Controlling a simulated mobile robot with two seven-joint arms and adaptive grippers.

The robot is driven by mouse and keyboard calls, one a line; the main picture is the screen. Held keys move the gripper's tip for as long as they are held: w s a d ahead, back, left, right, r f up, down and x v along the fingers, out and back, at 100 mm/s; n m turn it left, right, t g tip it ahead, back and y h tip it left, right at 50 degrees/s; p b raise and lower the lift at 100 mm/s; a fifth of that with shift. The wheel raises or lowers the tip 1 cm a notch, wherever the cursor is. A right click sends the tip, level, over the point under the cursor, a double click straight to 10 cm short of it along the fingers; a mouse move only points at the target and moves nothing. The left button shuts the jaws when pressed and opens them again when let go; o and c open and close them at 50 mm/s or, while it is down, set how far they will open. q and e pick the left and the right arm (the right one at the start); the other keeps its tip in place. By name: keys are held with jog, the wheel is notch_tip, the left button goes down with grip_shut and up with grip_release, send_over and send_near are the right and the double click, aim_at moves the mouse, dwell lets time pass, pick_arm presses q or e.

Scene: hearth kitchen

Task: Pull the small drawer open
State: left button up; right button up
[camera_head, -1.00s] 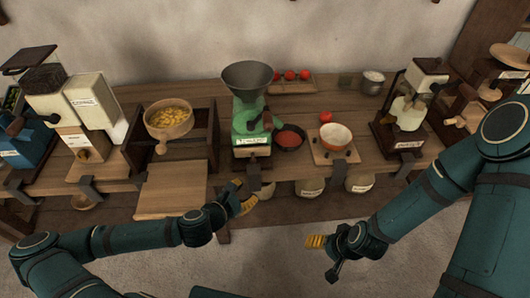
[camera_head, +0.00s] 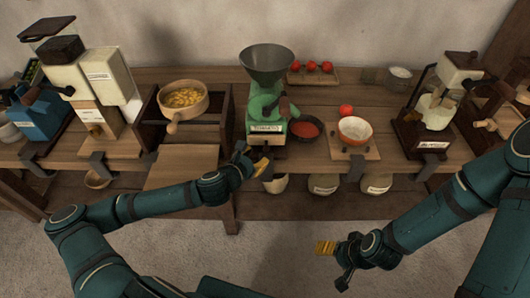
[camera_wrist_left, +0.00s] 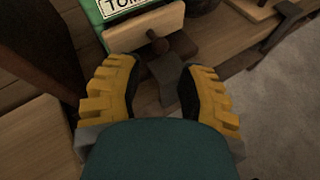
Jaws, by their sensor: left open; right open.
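The green mill (camera_head: 264,112) with a dark funnel stands at the middle of the counter in the head view. The small drawer (camera_wrist_left: 128,36) at its base shows a pale wooden front and a round dark knob (camera_wrist_left: 157,45) in the left wrist view. It looks shut. My left gripper (camera_head: 252,158) is open in front of the mill's base. In the left wrist view its yellow fingers (camera_wrist_left: 157,74) are spread to either side of the knob's line, with the knob just beyond the tips. Contact does not show. My right gripper (camera_head: 333,262) is open and empty over the floor.
A dark clamp (camera_wrist_left: 172,78) sits below the drawer at the counter edge. A bowl of red powder (camera_head: 305,128) and a white-orange bowl (camera_head: 354,130) stand right of the mill. A wooden bowl of yellow pieces (camera_head: 183,98) stands left. Jars (camera_head: 323,184) sit on the shelf below.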

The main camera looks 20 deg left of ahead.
aim_at(265, 149)
pick_arm(q)
jog(key=b+x, duration=0.1)
jog(key=x, duration=0.6)
jog(key=shift+c, duration=0.3)
jog(key=shift+r, duration=0.1)
grip_shut()
